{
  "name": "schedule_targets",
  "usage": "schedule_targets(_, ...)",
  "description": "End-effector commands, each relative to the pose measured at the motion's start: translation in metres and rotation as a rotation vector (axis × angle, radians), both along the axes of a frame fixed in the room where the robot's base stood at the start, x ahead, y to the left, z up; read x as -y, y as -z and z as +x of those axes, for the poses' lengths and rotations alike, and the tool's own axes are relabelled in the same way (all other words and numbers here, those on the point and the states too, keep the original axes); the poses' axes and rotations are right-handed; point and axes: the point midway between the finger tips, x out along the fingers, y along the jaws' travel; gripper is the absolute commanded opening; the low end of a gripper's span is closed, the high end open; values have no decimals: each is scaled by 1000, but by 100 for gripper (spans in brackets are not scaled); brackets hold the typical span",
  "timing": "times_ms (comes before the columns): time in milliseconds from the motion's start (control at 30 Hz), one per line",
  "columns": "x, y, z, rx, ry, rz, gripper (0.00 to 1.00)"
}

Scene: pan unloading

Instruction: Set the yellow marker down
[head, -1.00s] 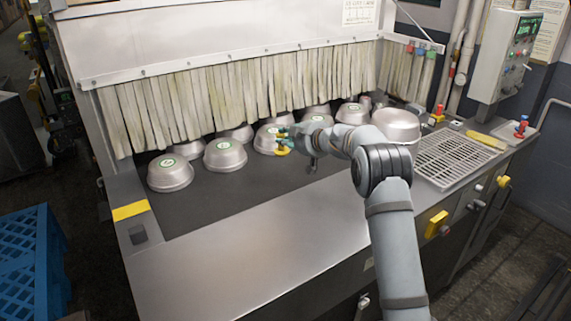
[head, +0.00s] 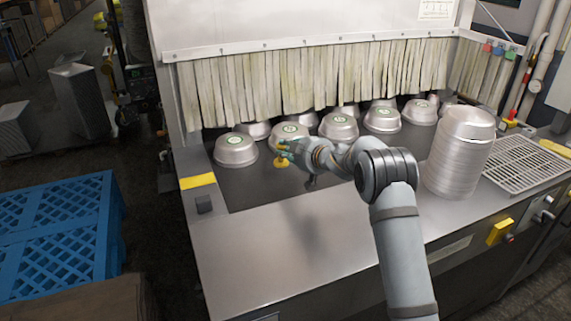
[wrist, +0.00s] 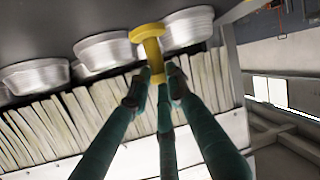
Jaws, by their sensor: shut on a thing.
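The yellow marker (head: 281,162) is a small spool-like piece with a wide round end. My gripper (head: 287,152), with green fingers, is shut on it in front of the second pan from the left (head: 290,137). In the wrist view the fingers (wrist: 154,80) close around the narrow part of the marker (wrist: 152,46), with its wide end beyond the fingertips. The marker seems to be above the dark belt surface; I cannot tell whether it touches it.
Several upturned metal pans with green-ringed labels, such as the leftmost pan (head: 235,151), stand along the strip curtain (head: 320,80). A tall pan stack (head: 458,160) stands right of my arm, beside a grate (head: 528,163). The steel front ledge (head: 270,255) is clear.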

Motion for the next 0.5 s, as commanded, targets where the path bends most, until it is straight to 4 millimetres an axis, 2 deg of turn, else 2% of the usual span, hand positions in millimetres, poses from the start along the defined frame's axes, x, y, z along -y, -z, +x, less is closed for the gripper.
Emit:
schedule_targets(167, -12, 7, 2, 2, 3, 1, 0)
schedule_targets(400, -13, 40, 2, -1, 3, 1, 0)
schedule_targets(500, -13, 46, 2, 2, 2, 1, 0)
